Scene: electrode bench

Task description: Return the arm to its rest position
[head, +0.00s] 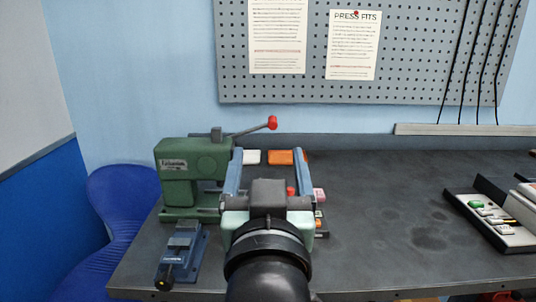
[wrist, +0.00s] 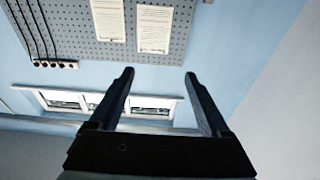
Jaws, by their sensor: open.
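My gripper (head: 268,155) is in the middle of the head view, above the bench, with its two blue-grey fingers apart and pointing away from me. In the wrist view my gripper (wrist: 160,75) is also open, with nothing between the fingers. My arm runs up from the bottom edge of the head view and hides part of the bench.
A green press (head: 192,172) with a red-knobbed lever stands left of my gripper. A blue vise (head: 182,252) sits in front of it. White (head: 251,157) and orange (head: 287,157) items lie behind my gripper. A tray (head: 497,222) is at right.

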